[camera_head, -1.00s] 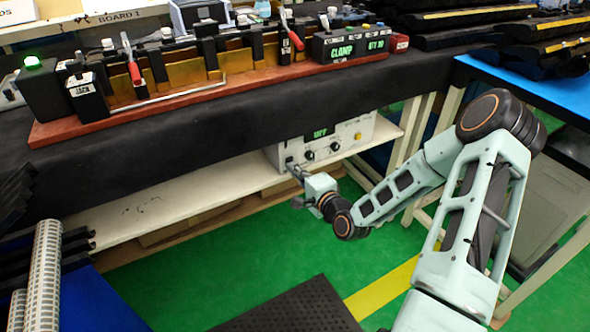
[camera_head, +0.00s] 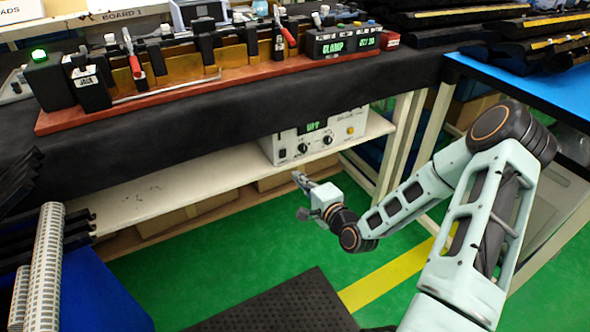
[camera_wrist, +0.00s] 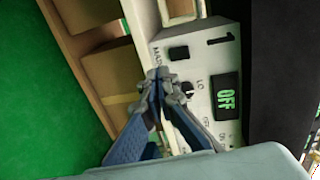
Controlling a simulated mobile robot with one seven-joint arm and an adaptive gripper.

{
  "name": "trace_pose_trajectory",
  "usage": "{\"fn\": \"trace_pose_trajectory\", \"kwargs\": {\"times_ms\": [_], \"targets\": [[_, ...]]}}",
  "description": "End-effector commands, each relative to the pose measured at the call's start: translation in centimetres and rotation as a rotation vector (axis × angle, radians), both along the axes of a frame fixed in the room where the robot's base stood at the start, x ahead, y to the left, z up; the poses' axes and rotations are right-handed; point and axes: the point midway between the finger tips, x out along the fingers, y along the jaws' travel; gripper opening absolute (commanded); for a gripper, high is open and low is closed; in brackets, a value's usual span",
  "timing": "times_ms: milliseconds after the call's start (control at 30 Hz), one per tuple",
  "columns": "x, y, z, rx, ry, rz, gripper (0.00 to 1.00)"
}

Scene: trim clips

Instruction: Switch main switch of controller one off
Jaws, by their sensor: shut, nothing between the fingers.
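Controller one (camera_head: 313,138) is a pale box on the white shelf under the black-covered bench. In the wrist view its front panel (camera_wrist: 200,62) shows sideways, with a large "1" and a green display (camera_wrist: 227,96) reading OFF. A black main switch (camera_wrist: 179,53) sits near the panel's corner beside small lettering; its rocker position is too small to tell. My gripper (camera_head: 297,177) is shut and empty, in front of and below the controller, apart from it in the head view. In the wrist view the fingertips (camera_wrist: 160,75) overlap the panel's edge beside the switch and hide part of the panel.
The white shelf (camera_head: 150,201) extends left of the controller, with cardboard boxes (camera_head: 187,214) beneath. A table leg (camera_head: 402,140) stands right of the controller. The bench above carries a red-based fixture (camera_head: 215,82). Green floor is open around my gripper, with a dark mat (camera_head: 285,305) in front.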

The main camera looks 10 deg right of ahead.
Motion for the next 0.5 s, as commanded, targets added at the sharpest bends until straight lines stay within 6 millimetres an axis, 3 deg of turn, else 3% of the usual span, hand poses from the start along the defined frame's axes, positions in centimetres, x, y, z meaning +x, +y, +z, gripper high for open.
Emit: {"fn": "trace_pose_trajectory", "kwargs": {"times_ms": [200, 500], "targets": [[-4.2, -1.4, -0.5, 0.001, 0.002, -0.001, 0.0], [-6.3, -2.0, -1.0, 0.0, -0.001, 0.001, 0.0]]}}
